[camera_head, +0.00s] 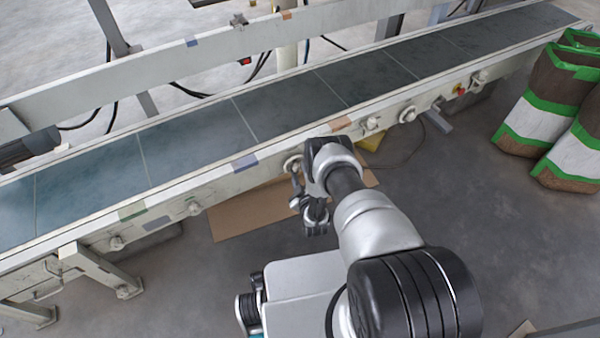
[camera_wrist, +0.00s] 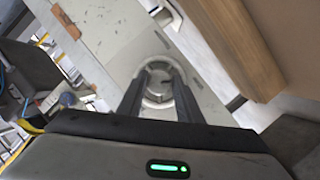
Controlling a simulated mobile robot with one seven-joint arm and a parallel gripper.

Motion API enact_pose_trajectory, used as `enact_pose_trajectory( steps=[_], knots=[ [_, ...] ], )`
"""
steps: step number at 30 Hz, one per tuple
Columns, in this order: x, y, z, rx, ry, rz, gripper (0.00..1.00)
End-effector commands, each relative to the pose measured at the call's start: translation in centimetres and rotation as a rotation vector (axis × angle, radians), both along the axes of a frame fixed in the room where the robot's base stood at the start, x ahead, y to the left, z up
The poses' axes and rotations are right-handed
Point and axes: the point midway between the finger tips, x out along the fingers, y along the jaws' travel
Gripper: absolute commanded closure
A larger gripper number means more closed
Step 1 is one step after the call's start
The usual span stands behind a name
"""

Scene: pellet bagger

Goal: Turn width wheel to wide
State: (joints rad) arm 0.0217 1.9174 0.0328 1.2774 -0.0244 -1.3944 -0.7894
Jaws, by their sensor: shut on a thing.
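The width wheel looks like a small pale round knob (camera_wrist: 158,78) on the side of the conveyor. In the wrist view, the two dark fingers of my gripper (camera_wrist: 159,98) reach onto it from both sides and are closed on it. In the head view the wheel (camera_head: 291,163) shows on the conveyor's near side rail, just beyond my gripper (camera_head: 296,182). My arm covers part of that area. No wide or narrow marking on the wheel is readable.
The conveyor (camera_head: 190,145) runs diagonally, with several similar knobs along its near rail. A brown cardboard sheet (camera_head: 240,212) lies on the floor beneath. Filled green, white and brown bags (camera_head: 562,110) stand at right.

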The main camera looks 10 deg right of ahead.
Motion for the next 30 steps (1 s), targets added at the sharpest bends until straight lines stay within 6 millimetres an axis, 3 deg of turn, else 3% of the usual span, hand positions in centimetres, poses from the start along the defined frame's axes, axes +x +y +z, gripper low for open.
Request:
enact_pose_trajectory(
  steps=[20,21,22,30],
  knots=[
    [0.4,0.03,0.33,-0.064,-0.03,0.0,0.9],
    [0.42,0.04,0.33,-0.064,-0.03,0.0,0.66],
    [0.4,0.03,0.33,-0.063,-0.029,0.001,0.61],
    [0.19,0.02,0.13,-0.062,-0.025,0.001,0.6]
  ],
)
